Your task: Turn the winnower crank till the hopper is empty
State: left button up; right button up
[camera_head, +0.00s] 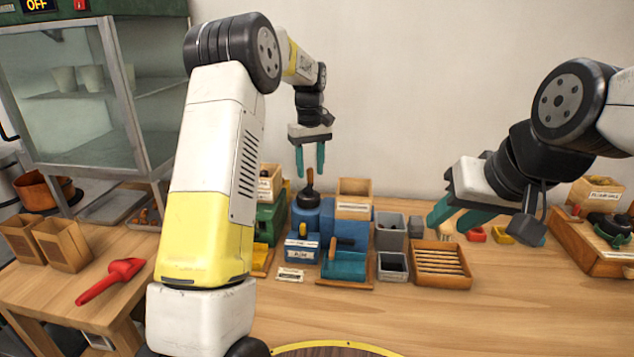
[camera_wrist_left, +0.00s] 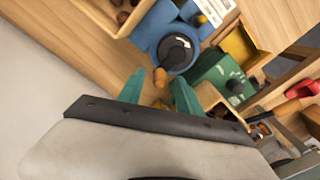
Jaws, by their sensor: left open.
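The blue winnower (camera_head: 327,220) stands at the table's back middle. Its crank, a black disc (camera_head: 306,200) with an upright wooden knob, also shows in the left wrist view (camera_wrist_left: 176,50). My left gripper (camera_head: 310,172) is open above the crank; in the left wrist view the knob (camera_wrist_left: 160,78) appears between its teal fingertips, and I cannot tell whether they touch it. The wooden hopper (camera_head: 354,190) sits on top; the left wrist view shows dark brown pieces inside its box (camera_wrist_left: 86,16).
A green machine (camera_wrist_left: 222,78) stands close beside the winnower. A red scoop (camera_head: 112,280) lies on the left table. The front right tabletop is clear.

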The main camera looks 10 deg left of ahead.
pick_arm(q)
jog(key=shift+f, duration=0.15)
jog(key=shift+f, duration=0.85)
